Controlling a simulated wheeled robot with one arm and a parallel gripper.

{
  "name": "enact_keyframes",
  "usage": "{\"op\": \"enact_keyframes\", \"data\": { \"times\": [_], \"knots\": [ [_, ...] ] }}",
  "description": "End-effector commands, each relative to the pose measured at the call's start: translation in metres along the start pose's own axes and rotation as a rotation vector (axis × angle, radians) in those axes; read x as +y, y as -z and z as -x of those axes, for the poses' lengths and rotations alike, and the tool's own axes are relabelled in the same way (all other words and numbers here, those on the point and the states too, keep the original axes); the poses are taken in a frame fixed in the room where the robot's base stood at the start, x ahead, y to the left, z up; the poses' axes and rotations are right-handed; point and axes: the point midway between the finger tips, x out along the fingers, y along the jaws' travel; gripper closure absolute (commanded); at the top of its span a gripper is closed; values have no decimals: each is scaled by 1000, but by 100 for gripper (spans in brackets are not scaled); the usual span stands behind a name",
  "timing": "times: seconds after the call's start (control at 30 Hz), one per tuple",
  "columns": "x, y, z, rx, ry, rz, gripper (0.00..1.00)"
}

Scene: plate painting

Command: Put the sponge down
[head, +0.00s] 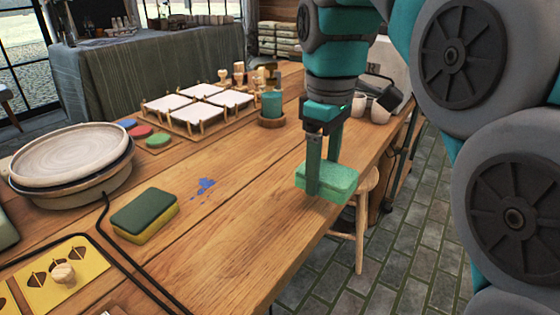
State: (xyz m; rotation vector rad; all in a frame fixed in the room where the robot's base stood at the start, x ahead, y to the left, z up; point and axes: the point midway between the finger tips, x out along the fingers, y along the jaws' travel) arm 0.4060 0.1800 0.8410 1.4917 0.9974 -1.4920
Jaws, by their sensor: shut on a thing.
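My gripper (322,165) is in the head view, near the right edge of the wooden table. It is shut on a green sponge (343,180), which hangs level between the fingers. The sponge is at or slightly above the table's right edge; I cannot tell whether it touches the top. A second sponge (145,214), dark green over yellow, lies on the table at the left. A blue paint spot (203,186) marks the wooden table (255,215) between the two sponges.
A potter's wheel (73,156) stands at the left, with a black cable (108,238) nearby. A stool (362,205) is beside the table. The front middle of the table is clear.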

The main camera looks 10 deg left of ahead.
Motion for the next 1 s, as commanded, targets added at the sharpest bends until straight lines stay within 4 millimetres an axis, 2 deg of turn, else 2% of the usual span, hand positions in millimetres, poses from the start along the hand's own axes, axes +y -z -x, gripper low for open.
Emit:
{"op": "enact_keyframes", "data": {
  "times": [0.1, 0.3, 0.5, 0.77, 1.0],
  "knots": [
    [4, 27, -3, -3, 2, 3, 86],
    [11, 66, -6, -3, 1, 1, 86],
    [16, 94, -9, 0, 1, 0, 86],
    [17, 103, -12, 0, 1, -1, 86],
    [16, 102, -32, -2, 2, -1, 86]
  ]
}}
